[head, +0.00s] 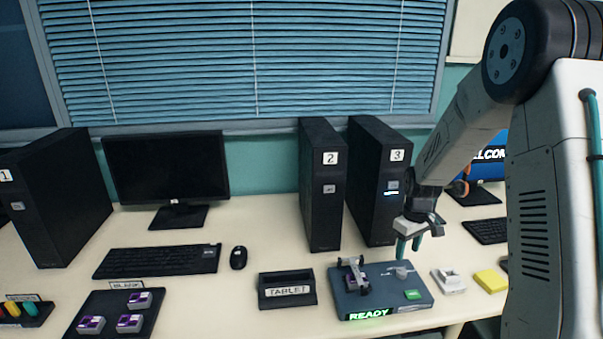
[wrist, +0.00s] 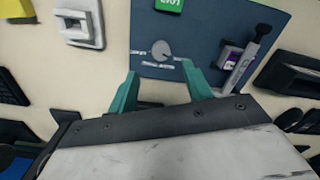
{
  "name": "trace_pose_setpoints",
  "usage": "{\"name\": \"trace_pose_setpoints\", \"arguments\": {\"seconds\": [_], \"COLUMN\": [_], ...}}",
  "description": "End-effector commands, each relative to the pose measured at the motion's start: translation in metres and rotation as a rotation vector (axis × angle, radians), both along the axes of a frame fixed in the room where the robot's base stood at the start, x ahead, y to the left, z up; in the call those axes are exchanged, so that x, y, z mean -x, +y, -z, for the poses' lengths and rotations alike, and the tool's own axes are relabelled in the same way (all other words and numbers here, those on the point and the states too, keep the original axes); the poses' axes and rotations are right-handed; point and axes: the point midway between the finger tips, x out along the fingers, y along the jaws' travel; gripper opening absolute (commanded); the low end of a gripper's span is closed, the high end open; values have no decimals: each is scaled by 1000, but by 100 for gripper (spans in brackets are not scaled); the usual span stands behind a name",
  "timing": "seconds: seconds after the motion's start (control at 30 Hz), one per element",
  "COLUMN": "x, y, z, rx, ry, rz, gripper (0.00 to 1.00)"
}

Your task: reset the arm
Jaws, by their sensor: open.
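My gripper (head: 408,243) hangs from my arm over the right rear part of a dark blue panel (head: 352,300) that shows a lit READY sign (head: 369,313). In the wrist view its two teal fingers (wrist: 160,92) are apart with nothing between them, so it is open. A round grey dial (wrist: 161,50) on the panel lies just beyond the fingertips. The panel also bears a green button (head: 412,295) and a lever device (head: 353,275) with a purple-and-grey block in it.
A white switch-like block (head: 448,281) and a yellow block (head: 491,281) lie right of the panel. An empty-looking tablet holder (head: 287,291) stands left of it. Computer towers 2 (head: 321,190) and 3 (head: 376,190) stand close behind. A tray (head: 105,335) holds several purple-and-grey blocks.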

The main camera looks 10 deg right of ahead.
Motion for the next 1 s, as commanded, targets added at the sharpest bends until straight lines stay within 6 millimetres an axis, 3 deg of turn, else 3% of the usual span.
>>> {"name": "trace_pose_setpoints", "arguments": {"seconds": [0.07,0.17,0.37,0.7,1.0], "x": [5,32,88,187,277], "y": [1,10,37,91,129], "z": [0,6,-44,-143,-197], "rx": [-6,-25,-24,4,14], "ry": [21,107,189,191,99], "rz": [39,120,254,385,420], "gripper": [50,50,50,50,50]}}
